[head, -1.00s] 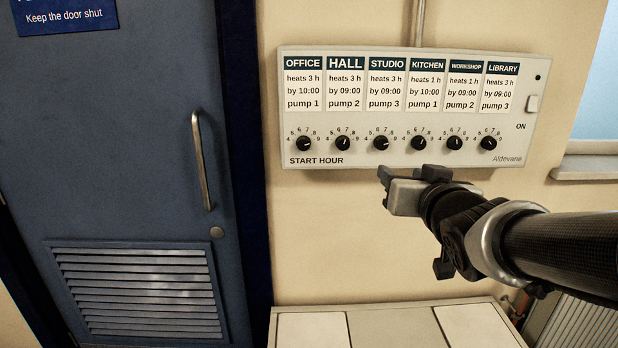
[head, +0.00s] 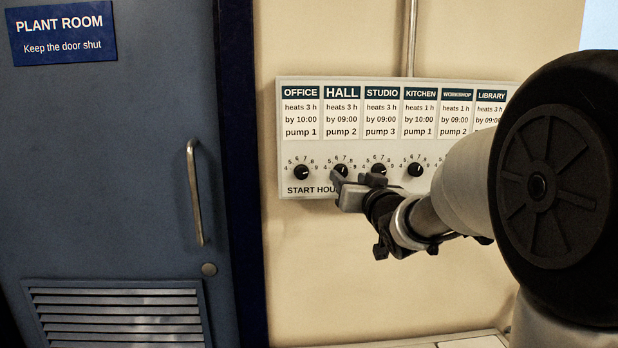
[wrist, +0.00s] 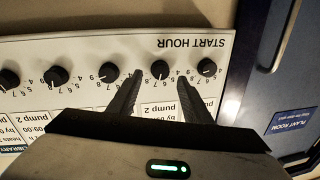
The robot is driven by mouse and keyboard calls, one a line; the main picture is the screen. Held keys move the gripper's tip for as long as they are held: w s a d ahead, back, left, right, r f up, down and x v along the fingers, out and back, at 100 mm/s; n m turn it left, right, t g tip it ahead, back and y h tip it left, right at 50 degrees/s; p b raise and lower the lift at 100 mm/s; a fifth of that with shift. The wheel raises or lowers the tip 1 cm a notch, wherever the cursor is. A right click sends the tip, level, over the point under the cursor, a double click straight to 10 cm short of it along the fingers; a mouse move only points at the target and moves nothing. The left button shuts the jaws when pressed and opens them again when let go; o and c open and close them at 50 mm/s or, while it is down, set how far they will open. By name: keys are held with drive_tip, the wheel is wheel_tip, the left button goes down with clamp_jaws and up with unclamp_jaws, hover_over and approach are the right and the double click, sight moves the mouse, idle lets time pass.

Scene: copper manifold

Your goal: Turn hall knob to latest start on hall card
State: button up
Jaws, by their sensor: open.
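The hall card (head: 342,112) reads "heats 3 h by 09:00 pump 2" on the white control panel (head: 300,206). The hall knob (head: 341,170) is black and round below it, with a scale from 4 to 9 around it. Its white pointer is roughly upward; I cannot read the exact hour. In the wrist view, which is upside down, the hall knob (wrist: 160,69) shows between my fingertips. My gripper (head: 354,182) is open, its fingers apart on either side of that knob. I cannot tell whether they touch it.
The office knob (head: 301,172) and studio knob (head: 379,170) sit close on either side. The kitchen knob (head: 415,170) is farther right. My arm hides the panel's lower right. A blue plant room door (head: 110,170) with a handle (head: 195,192) stands left.

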sight(342, 173)
drive_tip(key=shift+w+a, duration=0.15)
drive_tip(key=shift+w, duration=0.7)
drive_tip(key=shift+w+a, duration=0.15)
drive_tip(key=shift+w, duration=0.7)
drive_tip(key=c, duration=1.1)
drive_tip(key=shift+o, duration=0.2)
drive_tip(key=shift+n, duration=0.3)
drive_tip(key=shift+f+n+b, duration=0.1)
drive_tip(key=shift+n+b, duration=0.5)
drive_tip(key=shift+n+g+h+b, duration=0.35)
drive_tip(key=shift+n+b, duration=0.6)
drive_tip(key=shift+n, duration=0.85)
